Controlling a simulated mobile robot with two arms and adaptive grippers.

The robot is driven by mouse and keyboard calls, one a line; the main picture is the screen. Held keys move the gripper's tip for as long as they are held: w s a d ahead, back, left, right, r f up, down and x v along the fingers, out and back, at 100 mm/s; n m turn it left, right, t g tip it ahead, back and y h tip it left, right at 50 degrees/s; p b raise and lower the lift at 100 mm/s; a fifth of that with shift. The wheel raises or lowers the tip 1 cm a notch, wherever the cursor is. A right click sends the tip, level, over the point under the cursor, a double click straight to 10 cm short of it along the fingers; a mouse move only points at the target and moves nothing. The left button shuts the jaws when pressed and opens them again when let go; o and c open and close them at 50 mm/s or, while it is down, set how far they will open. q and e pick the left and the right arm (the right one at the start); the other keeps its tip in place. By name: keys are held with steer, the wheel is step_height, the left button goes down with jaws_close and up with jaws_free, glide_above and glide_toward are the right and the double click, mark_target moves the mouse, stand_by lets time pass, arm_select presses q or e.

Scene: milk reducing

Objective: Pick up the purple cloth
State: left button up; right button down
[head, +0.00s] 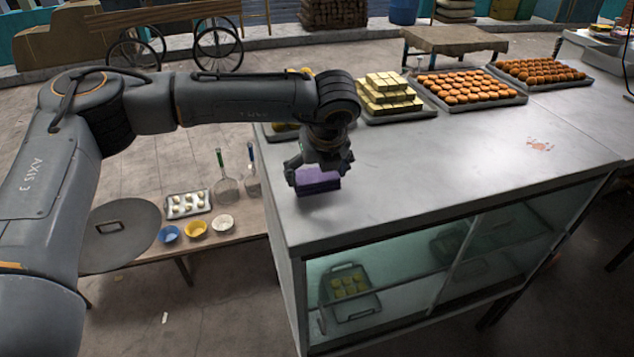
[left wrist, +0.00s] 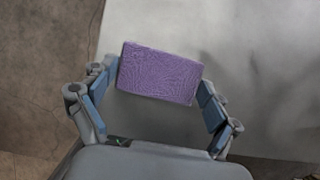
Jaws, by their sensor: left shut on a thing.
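The purple cloth (head: 318,181) is a folded block at the near left corner of the grey counter top (head: 450,160). My left gripper (head: 318,172) comes down over it from above and is shut on it. In the left wrist view the cloth (left wrist: 160,74) sits between the two blue-padded fingers of the gripper (left wrist: 158,100). The cloth is at or just above the counter; I cannot tell whether it touches. My right gripper does not show.
Trays of yellow blocks (head: 388,92), orange sweets (head: 470,88) and more sweets (head: 538,71) stand along the counter's back. A lower table on the left holds bowls (head: 196,228), a small tray (head: 188,204) and a round lid (head: 120,236). The counter's middle is clear.

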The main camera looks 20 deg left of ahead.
arm_select(q)
steer(key=s+d+r+b, duration=0.2)
steer(key=s+r+b, duration=0.5)
steer(key=s+r, duration=0.4)
steer(key=shift+s, duration=1.5)
